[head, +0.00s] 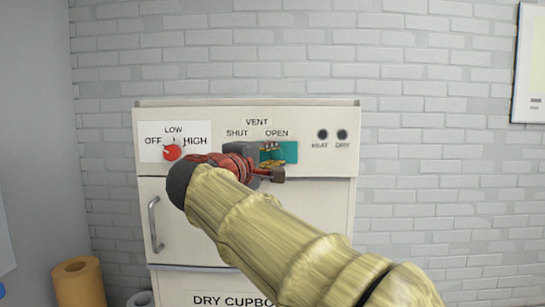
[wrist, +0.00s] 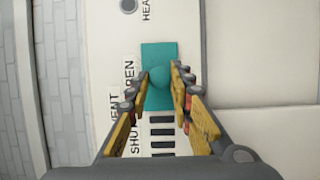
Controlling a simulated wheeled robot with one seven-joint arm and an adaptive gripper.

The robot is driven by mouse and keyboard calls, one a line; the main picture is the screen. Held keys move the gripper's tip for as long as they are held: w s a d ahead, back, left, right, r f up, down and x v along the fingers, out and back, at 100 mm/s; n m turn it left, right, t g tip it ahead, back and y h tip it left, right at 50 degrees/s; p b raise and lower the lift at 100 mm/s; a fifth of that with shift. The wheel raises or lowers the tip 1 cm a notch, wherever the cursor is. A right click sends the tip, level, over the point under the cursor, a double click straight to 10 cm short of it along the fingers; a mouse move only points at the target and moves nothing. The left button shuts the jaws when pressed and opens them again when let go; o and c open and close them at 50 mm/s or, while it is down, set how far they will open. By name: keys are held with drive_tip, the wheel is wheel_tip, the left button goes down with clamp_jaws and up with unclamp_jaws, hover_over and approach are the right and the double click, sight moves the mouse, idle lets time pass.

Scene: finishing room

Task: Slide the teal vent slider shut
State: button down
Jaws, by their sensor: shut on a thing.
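The teal vent slider (wrist: 158,53) is a flat plate with a round teal knob (wrist: 160,76), on the front of the white dry cupboard. In the head view the teal slider (head: 290,152) shows under the word OPEN, partly hidden by my gripper (head: 270,163). In the wrist view my gripper (wrist: 161,72) has one finger on each side of the knob and is shut on it. Dark vent slots (wrist: 162,137) show uncovered towards the SHUT side, between my fingers.
A red dial (head: 172,153) with OFF, LOW and HIGH marks is left of the vent. HEAT and DRY dark round lamps (head: 332,134) are at the right. The cupboard door has a grey handle (head: 155,224). An orange-brown roll (head: 80,282) stands at lower left.

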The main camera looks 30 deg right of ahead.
idle(0.4)
drive_tip(key=w+a, duration=0.6)
drive_tip(key=a, duration=0.2)
drive_tip(key=shift+a+b, duration=0.15)
drive_tip(key=shift+b, duration=0.3)
drive_tip(key=shift+f, duration=0.1)
drive_tip(key=c, duration=1.7)
unclamp_jaws()
drive_tip(key=shift+w+a, duration=0.15)
drive_tip(key=shift+a, duration=0.05)
drive_tip(key=shift+o, duration=0.6)
drive_tip(key=shift+d, duration=0.15)
drive_tip(key=v, duration=1.2)
